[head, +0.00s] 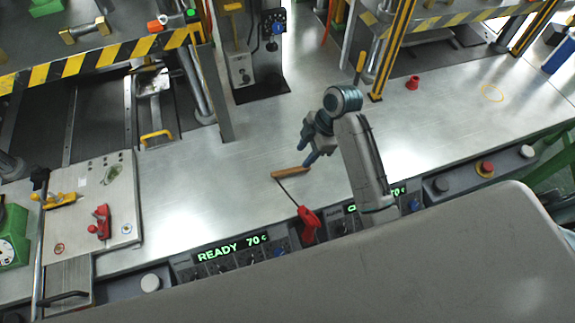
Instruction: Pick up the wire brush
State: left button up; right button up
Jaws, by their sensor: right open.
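A tan, wooden-looking stick-shaped piece (290,173), which looks like the wire brush, lies on the metal bench in the middle of the head view. Its bristles cannot be made out at this size. My right gripper (307,153) is open and empty, just above and to the right of the brush's right end. The lower fingertip appears close to that end; I cannot tell if it touches. My left gripper is not in view.
A red-handled tool (308,224) with a thin dark shaft lies just below the brush, by the control panel (232,249) reading READY 70. A small red cup-like piece (412,83) stands farther back. A pale plate (118,220) with tools is at left. Bench left of the brush is clear.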

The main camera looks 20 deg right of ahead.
aim_at(290, 170)
jog(key=shift+s+a+f, duration=0.2)
jog(key=shift+a+f, duration=0.1)
jog(key=shift+f, duration=0.15)
jog(key=shift+s+a+f, duration=0.15)
jog(key=shift+a+f, duration=0.15)
jog(key=shift+f, duration=0.15)
jog(key=shift+w+a+f+p, duration=0.1)
jog(key=shift+f+p, duration=0.2)
jog(key=shift+f, duration=0.05)
jog(key=shift+w+a+f, duration=0.2)
jog(key=p+x, duration=0.1)
jog(key=x, duration=0.1)
jog(key=p+x, duration=0.2)
jog(key=shift+w+a, duration=0.1)
jog(key=shift+a, duration=0.3)
jog(key=shift+f, duration=0.3)
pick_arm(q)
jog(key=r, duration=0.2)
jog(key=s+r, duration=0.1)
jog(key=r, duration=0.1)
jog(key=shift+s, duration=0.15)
pick_arm(e)
jog(key=shift+f, duration=0.2)
jog(key=shift+c, duration=0.2)
